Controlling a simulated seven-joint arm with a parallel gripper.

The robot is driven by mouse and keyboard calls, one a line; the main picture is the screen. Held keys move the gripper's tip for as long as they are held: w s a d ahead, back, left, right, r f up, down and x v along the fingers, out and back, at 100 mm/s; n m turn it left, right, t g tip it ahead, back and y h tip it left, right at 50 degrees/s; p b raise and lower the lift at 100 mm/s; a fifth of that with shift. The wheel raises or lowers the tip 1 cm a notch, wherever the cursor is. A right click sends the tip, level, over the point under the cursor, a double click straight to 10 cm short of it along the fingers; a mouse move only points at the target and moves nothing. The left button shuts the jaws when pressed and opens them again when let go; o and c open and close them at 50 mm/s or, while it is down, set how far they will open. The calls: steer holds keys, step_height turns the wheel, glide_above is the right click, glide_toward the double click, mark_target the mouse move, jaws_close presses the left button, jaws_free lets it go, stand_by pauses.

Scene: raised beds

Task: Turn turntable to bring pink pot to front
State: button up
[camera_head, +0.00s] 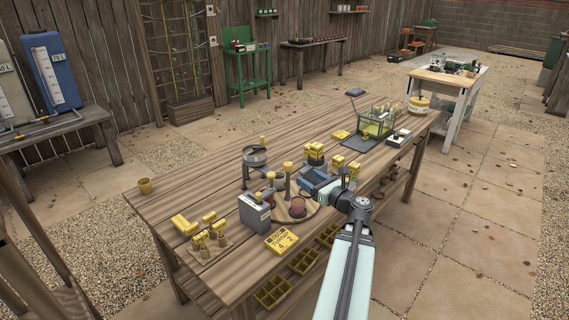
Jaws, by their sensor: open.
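The turntable (312,210) is a round wooden disc on the near part of the long wooden table. A dark pink pot (298,207) stands on the disc toward its near side. Another, more brownish pot (280,181) stands farther back on it, partly hidden by yellow-topped posts. My arm comes in from the bottom and hides part of the disc's right side.
A round metal sieve-like stand (255,157) is behind left. A glass tank (375,128) stands at the far end. The table's left back is mostly clear.

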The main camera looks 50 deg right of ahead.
glide_above(288, 182)
steer(key=w, duration=0.3)
steer(key=shift+s+d, duration=0.25)
steer(key=shift+d, duration=0.15)
steer(key=c, duration=1)
steer(key=n+y, duration=0.1)
steer(key=y, duration=0.1)
steer(key=n+y, duration=0.3)
steer(key=y, duration=0.2)
steer(key=shift+a+n, duration=0.3)
steer(key=shift+a, duration=0.1)
